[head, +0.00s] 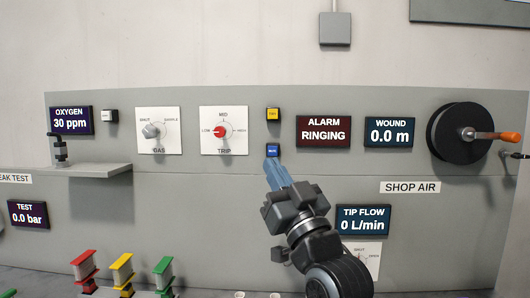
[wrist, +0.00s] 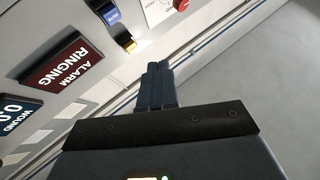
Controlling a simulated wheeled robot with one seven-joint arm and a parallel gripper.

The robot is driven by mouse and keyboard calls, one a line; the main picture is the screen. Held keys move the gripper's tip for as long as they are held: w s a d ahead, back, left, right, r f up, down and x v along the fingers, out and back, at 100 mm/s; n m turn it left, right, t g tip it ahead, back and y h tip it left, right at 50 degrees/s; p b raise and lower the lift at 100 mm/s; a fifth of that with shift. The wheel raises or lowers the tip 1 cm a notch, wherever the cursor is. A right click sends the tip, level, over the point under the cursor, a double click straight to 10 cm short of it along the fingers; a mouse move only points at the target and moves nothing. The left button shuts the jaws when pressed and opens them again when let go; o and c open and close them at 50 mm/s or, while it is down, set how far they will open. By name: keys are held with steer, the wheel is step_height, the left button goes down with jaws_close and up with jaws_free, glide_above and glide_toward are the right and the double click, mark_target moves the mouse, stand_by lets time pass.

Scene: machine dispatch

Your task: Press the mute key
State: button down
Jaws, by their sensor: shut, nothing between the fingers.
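The mute key (head: 273,150) is a small blue key on the grey panel, below a yellow key (head: 273,114) and left of the alarm display (head: 324,131), which reads RINGING. In the wrist view the blue key (wrist: 112,15) is near the top edge, with the yellow key (wrist: 127,43) beside it. My gripper (head: 272,164) is shut and empty, its blue fingertips just below the mute key in the head view. In the wrist view the shut fingers (wrist: 158,66) show right of the keys. I cannot tell whether they touch the panel.
The trip dial (head: 221,131) with a red knob and the gas dial (head: 152,131) are to the left. The wound display (head: 389,132) and a black reel (head: 462,132) are to the right. A small shelf (head: 85,170) juts out at the left.

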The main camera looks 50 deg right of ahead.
mark_target(273, 151)
steer(key=shift+r, duration=0.5)
steer(key=w+d+b, duration=0.4)
steer(key=w+d, duration=0.1)
steer(key=d, duration=0.1)
steer(key=shift+w+d+b, duration=0.25)
steer(key=shift+d+b, duration=0.1)
steer(key=shift+d, duration=0.05)
steer(key=shift+w+d, duration=0.1)
steer(key=shift+d, duration=0.05)
stand_by(1.9)
steer(key=shift+w+d+b, duration=0.15)
steer(key=shift+d+b, duration=0.05)
steer(key=shift+b, duration=0.15)
